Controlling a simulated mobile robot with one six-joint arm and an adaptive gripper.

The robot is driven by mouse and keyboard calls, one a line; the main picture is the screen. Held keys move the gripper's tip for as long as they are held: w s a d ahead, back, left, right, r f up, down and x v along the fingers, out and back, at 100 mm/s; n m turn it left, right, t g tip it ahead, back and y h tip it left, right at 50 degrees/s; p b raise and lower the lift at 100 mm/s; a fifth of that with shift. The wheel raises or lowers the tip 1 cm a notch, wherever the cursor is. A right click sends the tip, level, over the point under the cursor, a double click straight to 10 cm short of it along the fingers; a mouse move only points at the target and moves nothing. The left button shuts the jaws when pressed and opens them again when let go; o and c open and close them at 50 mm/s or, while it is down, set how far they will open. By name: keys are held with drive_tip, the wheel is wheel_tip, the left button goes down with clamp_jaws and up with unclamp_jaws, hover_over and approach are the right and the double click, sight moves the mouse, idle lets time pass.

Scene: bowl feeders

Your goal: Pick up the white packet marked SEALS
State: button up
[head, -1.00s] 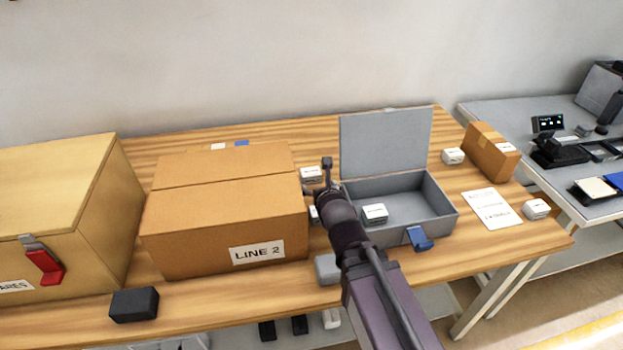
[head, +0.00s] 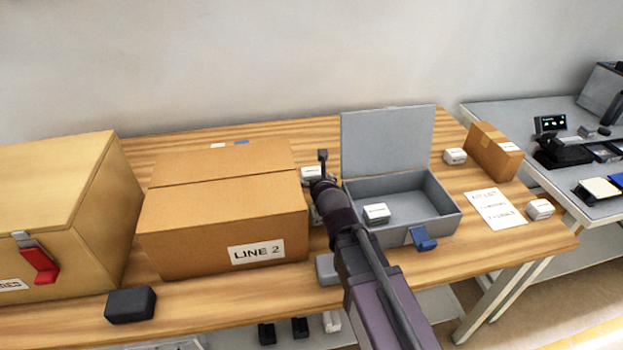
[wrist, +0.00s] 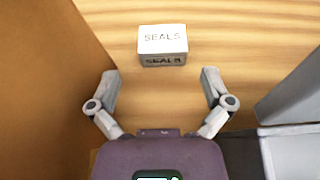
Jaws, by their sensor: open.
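The white packet marked SEALS (wrist: 162,40) lies on the wooden table in the wrist view, with its label on the top and front faces. It sits just beyond my gripper (wrist: 159,80), roughly centred between the two spread fingers. The gripper is open and empty, and the fingers do not touch the packet. In the head view, a white packet (head: 309,173) shows beside my gripper (head: 321,168), between the cardboard box and the grey case; my arm partly hides it and its label is too small to read.
The LINE 2 cardboard box (head: 219,215) stands close on the left. The open grey case (head: 448,211) stands close on the right, with a white packet (head: 376,212) inside. A grey block (head: 326,270) lies near the front edge. A kit list (head: 493,210) lies farther right.

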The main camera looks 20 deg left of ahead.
sight(312, 172)
drive_tip(key=shift+b+x, duration=0.45)
drive_tip(key=shift+x, duration=1.1)
drive_tip(key=shift+b+x, duration=1.1)
drive_tip(key=shift+x, duration=1.5)
drive_tip(key=shift+d, duration=0.15)
drive_tip(key=shift+c, duration=0.2)
drive_tip(key=c, duration=1)
